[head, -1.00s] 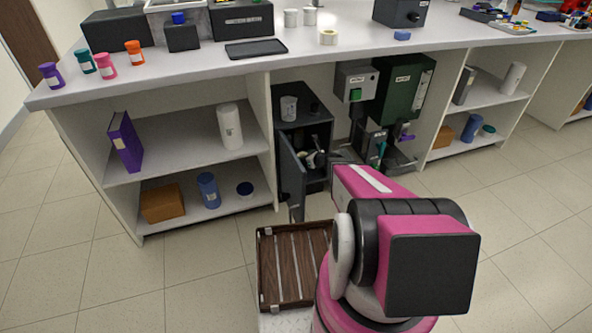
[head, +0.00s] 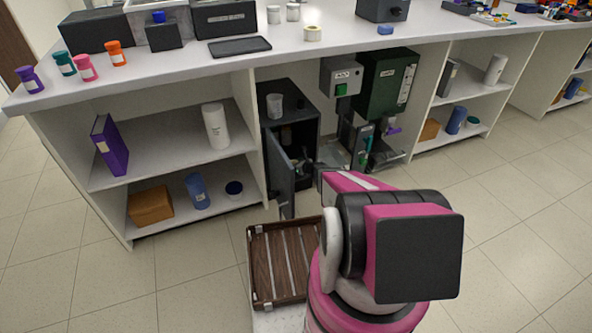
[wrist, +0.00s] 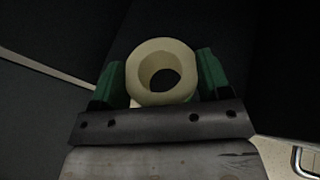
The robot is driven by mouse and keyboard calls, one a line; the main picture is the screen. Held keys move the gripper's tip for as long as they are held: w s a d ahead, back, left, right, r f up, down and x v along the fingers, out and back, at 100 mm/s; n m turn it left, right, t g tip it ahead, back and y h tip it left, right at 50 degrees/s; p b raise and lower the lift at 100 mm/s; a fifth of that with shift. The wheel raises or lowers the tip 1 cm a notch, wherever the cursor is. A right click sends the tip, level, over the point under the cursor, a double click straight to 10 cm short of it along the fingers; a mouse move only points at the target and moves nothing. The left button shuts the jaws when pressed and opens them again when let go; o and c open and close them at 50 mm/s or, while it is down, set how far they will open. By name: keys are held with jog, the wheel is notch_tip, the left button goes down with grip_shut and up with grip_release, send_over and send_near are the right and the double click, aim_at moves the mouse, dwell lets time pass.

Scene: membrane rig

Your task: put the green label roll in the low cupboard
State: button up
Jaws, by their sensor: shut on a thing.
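The low cupboard (head: 290,122) is a dark grey box under the counter, with its door (head: 279,178) standing open. My gripper (head: 304,164) is at the cupboard's open front, small and partly hidden in the head view. In the wrist view my gripper (wrist: 162,82) is shut on the label roll (wrist: 143,62). The roll shows a pale cream ring-shaped face with a dark hole, between two green fingers. Little of its side shows, so I cannot confirm a green colour. Dark panels surround the roll there.
A beaker (head: 275,106) stands on top of the cupboard. Grey and green equipment boxes (head: 387,82) stand to the right of it. A brown slatted tray (head: 284,262) lies in front. Another pale roll (head: 312,33) sits on the counter. Floor at left is clear.

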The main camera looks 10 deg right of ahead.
jog(key=w+f, duration=0.1)
jog(key=w+d+f, duration=0.1)
jog(key=shift+w, duration=0.3)
jog(key=shift+f, duration=1.8)
jog(key=shift+f, duration=0.1)
jog(key=o, duration=1)
jog(key=shift+c, duration=0.2)
jog(key=shift+s, duration=0.1)
jog(key=v, duration=1.2)
